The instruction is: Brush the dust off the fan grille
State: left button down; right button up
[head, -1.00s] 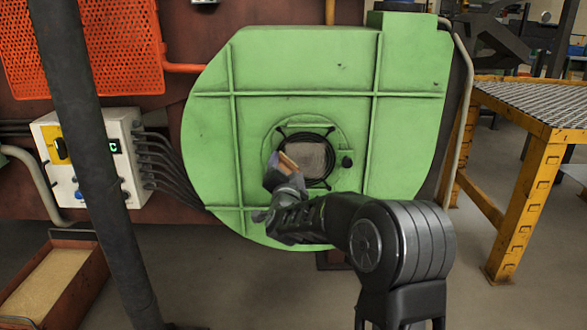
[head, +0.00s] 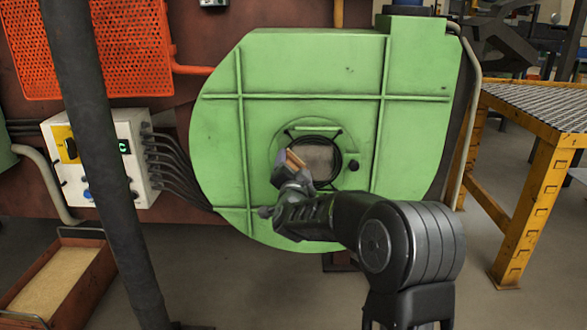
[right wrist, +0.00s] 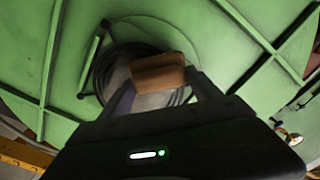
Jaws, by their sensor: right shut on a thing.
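The fan grille (head: 322,157) is a round, greyish disc inside a black ring at the middle of the green fan housing (head: 310,80). Part of it is hidden behind the brush and my gripper. My right gripper (head: 291,172) is shut on a brush with a brown wooden block (head: 294,158), at the grille's left side in the head view. In the right wrist view the block (right wrist: 158,74) lies between the fingers and covers part of the grille (right wrist: 118,76). I cannot tell whether the brush touches the grille. My left gripper is not in view.
A dark post (head: 100,170) stands at the left, in front of a white control box (head: 140,165) with cables. An orange perforated guard (head: 110,50) hangs above it. A sand-filled tray (head: 60,282) is at lower left. A yellow-framed table (head: 530,190) stands at the right.

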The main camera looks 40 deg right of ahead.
jog(key=shift+s+d+b, duration=0.65)
jog(key=shift+s+d, duration=0.1)
jog(key=shift+d, duration=0.3)
jog(key=shift+s+d+b, duration=0.3)
jog(key=shift+s+d, duration=0.15)
jog(key=shift+d, duration=0.1)
jog(key=shift+s+d+f+b, duration=0.15)
jog(key=shift+s+d+b, duration=0.55)
jog(key=shift+d+b, duration=0.25)
jog(key=shift+s+d, duration=0.35)
jog(key=shift+d, duration=0.15)
jog(key=shift+d+r, duration=0.15)
jog(key=shift+r, duration=0.05)
jog(key=shift+s+d+b, duration=0.1)
jog(key=shift+s+b, duration=0.05)
jog(key=shift+b, duration=0.15)
